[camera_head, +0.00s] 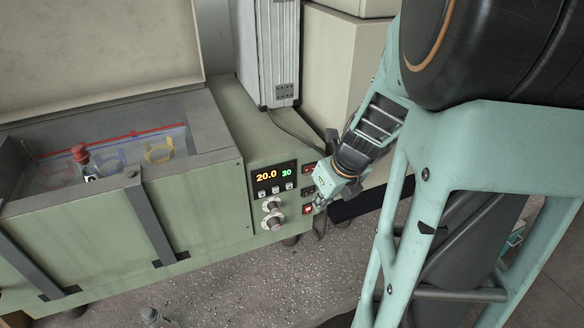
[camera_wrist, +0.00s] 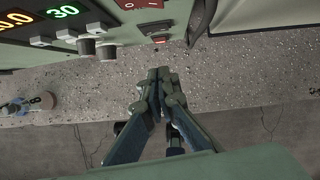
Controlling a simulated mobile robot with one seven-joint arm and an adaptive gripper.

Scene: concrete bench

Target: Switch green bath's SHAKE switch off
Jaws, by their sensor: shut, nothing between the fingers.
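The green bath (camera_head: 205,225) stands on the bench with its lid raised. Its control panel shows a lit display (camera_head: 273,178) reading 20.0 and 30, with small buttons and two knobs (camera_head: 272,213) below. A column of red and dark rocker switches (camera_head: 308,190) sits at the panel's right edge; their labels are too small to read. The lowest red switch (camera_head: 308,209) also shows in the wrist view (camera_wrist: 160,39). My gripper (camera_head: 319,208) is shut and empty, close to this switch. In the wrist view its fingertips (camera_wrist: 162,74) appear just below the switch; contact cannot be told.
A bottle with a red cap (camera_head: 81,158) stands in the bath's basin among coloured rings. A tall metal unit (camera_head: 268,50) and a beige box (camera_head: 340,75) stand behind. A small container (camera_wrist: 38,102) lies on the bench. The speckled bench (camera_head: 240,275) before the panel is mostly clear.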

